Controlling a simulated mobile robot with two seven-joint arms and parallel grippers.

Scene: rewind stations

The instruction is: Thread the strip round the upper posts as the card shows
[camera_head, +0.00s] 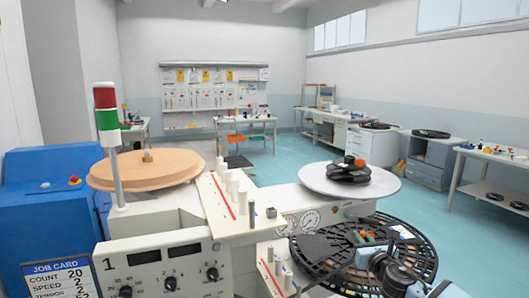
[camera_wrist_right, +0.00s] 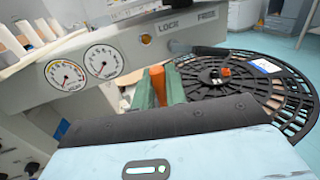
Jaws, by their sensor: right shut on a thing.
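Several white upper posts (camera_head: 232,182) stand on the sloping deck beside a red line, and no strip shows clearly round them. The job card (camera_head: 58,279) at the lower left reads count 20, speed 2 and tension; its lower part is cut off. My right gripper (camera_head: 362,237) is over the black slotted reel (camera_head: 425,262). In the right wrist view its green fingers (camera_wrist_right: 160,88) are shut on an orange piece (camera_wrist_right: 157,82), in front of the gauge panel. I cannot tell whether the piece joins a strip. My left gripper is out of view.
A tan disc (camera_head: 125,172) is at the left and a white disc (camera_head: 325,180) with black parts at the right. A signal tower (camera_head: 107,120) rises at the left. Lower posts (camera_head: 284,272) stand near the front. The gauge panel (camera_wrist_right: 135,62) is close to my fingers.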

